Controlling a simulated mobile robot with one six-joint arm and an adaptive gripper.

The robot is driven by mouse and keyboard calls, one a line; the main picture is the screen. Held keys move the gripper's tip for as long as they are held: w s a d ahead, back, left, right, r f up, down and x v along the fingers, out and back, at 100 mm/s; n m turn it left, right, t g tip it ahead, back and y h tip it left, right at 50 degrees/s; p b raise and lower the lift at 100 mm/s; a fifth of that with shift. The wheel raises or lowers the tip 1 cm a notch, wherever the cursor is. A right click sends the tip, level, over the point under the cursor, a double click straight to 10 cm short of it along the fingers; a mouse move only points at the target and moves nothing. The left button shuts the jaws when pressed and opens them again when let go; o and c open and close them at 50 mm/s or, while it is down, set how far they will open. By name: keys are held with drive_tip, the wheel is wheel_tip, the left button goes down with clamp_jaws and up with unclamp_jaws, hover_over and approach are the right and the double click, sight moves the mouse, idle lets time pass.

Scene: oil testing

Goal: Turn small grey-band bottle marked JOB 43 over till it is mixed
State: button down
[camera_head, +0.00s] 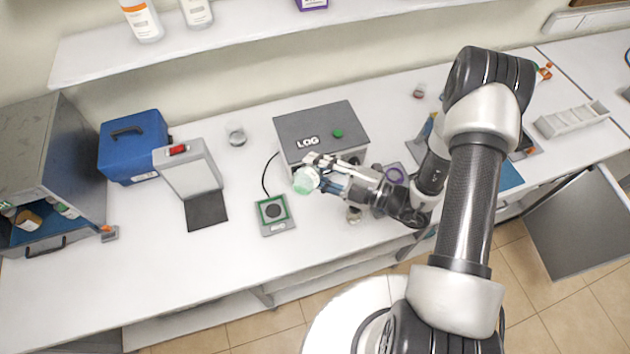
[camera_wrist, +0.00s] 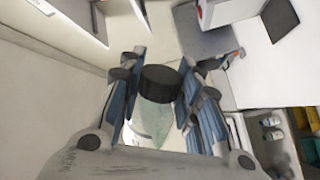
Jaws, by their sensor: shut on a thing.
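My gripper (camera_head: 322,178) is shut on a small bottle (camera_head: 306,180), whose pale green end shows at the fingertips in the head view. The bottle is held above the bench in front of the grey LOG box. In the wrist view, its dark cap (camera_wrist: 160,83) and pale green body (camera_wrist: 150,122) show between the blue-padded fingers of my gripper (camera_wrist: 165,90). The bottle looks tilted in the head view. No JOB 43 marking or grey band can be read. Its label and part of its body are hidden by the fingers.
The grey LOG box (camera_head: 322,130) stands close behind the bottle. A small device with a green frame (camera_head: 273,211) lies below left. A blue case (camera_head: 133,147), a grey stand with a dark pad (camera_head: 206,211) and an open cabinet (camera_head: 40,160) are at left. The front left bench is clear.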

drive_tip(key=n+b, duration=0.1)
drive_tip(key=n, duration=0.2)
drive_tip(key=shift+n, duration=0.4)
drive_tip(key=n+b, duration=0.1)
drive_tip(key=n, duration=0.1)
drive_tip(key=shift+f+n+b, duration=0.2)
drive_tip(key=shift+n+b, duration=0.1)
drive_tip(key=shift+b, duration=0.1)
drive_tip(key=n+b, duration=0.1)
drive_tip(key=n, duration=0.1)
drive_tip(key=shift+n, duration=0.4)
drive_tip(key=shift+r+n+b, duration=0.2)
drive_tip(key=shift+n+b, duration=0.1)
drive_tip(key=shift+n, duration=0.2)
